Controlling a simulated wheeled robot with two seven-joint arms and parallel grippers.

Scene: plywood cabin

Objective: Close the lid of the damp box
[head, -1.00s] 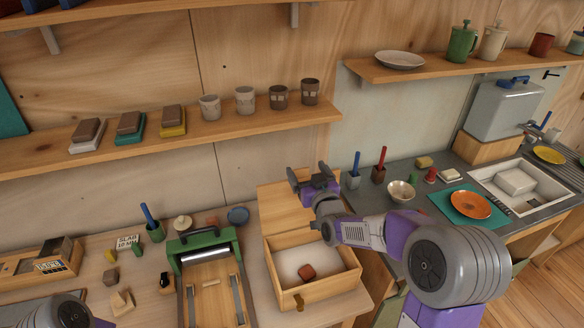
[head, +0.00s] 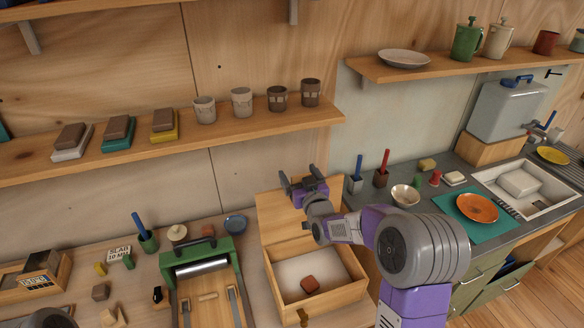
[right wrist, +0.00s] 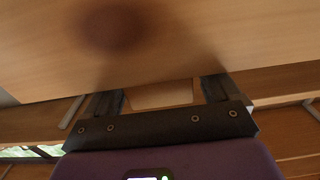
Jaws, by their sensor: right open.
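The damp box is an open wooden box (head: 357,291) on the worktop, with a pale floor and a reddish-brown block (head: 310,285) inside. Its lid (head: 275,213) stands raised at the back edge, partly hidden by my right arm. My right gripper (head: 299,177) is open and empty, by the upper part of the lid; I cannot tell whether it touches it. In the right wrist view, a broad wooden surface (right wrist: 190,45) fills the top, close to the open fingers (right wrist: 162,95). My left gripper is out of view.
A green-framed roller press (head: 230,250) stands just left of the box. A blue dish (head: 235,224) sits behind it. A shelf with several cups (head: 242,101) hangs above. The counter with a bowl (head: 405,195) and sink lies right.

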